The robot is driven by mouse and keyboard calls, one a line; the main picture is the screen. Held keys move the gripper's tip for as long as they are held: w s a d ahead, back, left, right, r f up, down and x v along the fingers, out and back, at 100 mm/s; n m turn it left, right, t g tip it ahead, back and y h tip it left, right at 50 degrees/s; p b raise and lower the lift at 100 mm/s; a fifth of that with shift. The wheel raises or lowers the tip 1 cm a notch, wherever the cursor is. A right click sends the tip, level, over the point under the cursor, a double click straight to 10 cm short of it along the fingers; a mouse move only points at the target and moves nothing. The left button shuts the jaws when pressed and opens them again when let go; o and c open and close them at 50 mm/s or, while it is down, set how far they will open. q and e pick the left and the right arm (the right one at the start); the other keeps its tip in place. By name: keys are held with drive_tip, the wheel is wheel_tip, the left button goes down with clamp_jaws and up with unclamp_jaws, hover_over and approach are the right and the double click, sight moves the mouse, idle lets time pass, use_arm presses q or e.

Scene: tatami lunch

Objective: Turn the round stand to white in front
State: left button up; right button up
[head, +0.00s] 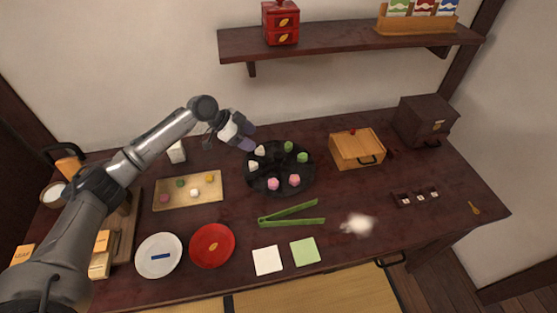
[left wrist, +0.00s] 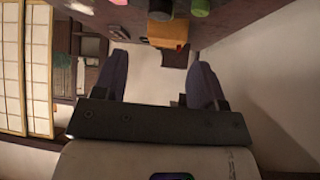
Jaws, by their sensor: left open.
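The round black stand (head: 278,168) sits on the dark table near the back middle. Two pink sweets (head: 273,183) are at its front. Two white sweets (head: 253,165) are at its left and back left, and two green ones (head: 302,158) at its back and right. My left gripper (head: 249,137) is open and empty, just behind the stand's back left edge near the white sweets; I cannot tell whether it touches anything. In the left wrist view its open fingers (left wrist: 160,78) have nothing between them. My right gripper is not in view.
Green tongs (head: 291,219) lie in front of the stand. A sweets tray (head: 206,201) is to its left, a wooden box (head: 358,147) to its right. A red plate (head: 212,246) and white plate (head: 159,271) are at front left. A shelf (head: 345,41) hangs above the table.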

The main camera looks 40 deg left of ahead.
sight(278, 155)
use_arm(q)
drive_tip(key=b+x, duration=0.3)
drive_tip(key=x, duration=1)
drive_tip(key=shift+d, duration=0.1)
drive_tip(key=shift+c, duration=0.5)
clamp_jaws()
